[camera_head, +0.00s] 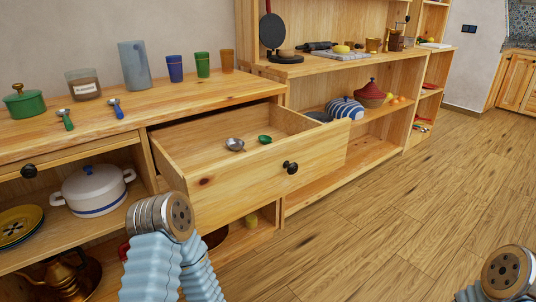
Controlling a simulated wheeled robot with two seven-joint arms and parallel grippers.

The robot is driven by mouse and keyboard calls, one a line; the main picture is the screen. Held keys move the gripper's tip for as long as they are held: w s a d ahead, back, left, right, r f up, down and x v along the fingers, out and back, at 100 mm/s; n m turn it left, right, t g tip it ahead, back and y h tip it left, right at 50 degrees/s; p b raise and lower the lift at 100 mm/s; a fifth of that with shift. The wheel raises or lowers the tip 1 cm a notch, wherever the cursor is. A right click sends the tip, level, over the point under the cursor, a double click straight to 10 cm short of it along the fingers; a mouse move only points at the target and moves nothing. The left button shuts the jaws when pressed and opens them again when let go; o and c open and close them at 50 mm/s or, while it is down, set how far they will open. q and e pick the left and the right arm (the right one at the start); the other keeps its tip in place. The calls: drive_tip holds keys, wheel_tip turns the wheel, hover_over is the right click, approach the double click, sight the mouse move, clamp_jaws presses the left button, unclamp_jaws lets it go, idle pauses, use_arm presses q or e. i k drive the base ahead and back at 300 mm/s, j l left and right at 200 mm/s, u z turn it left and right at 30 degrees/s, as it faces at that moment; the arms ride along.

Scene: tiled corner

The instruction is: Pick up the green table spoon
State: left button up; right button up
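A spoon with a green handle and a metal bowl (66,119) lies on the wooden counter top (180,98) at the left, in front of a brown jar. A similar spoon with a blue handle (116,108) lies to its right. Inside the open drawer (240,184) lie a small silver round piece (235,144) and a small green oval piece (264,139); they are too small to tell exactly what they are. Parts of my two arms show at the bottom, but no gripper fingers are visible.
A white pot (93,190) stands on the shelf underneath. The floor at right is clear.

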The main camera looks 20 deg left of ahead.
sight(67, 122)
drive_tip(key=u, duration=1.65)
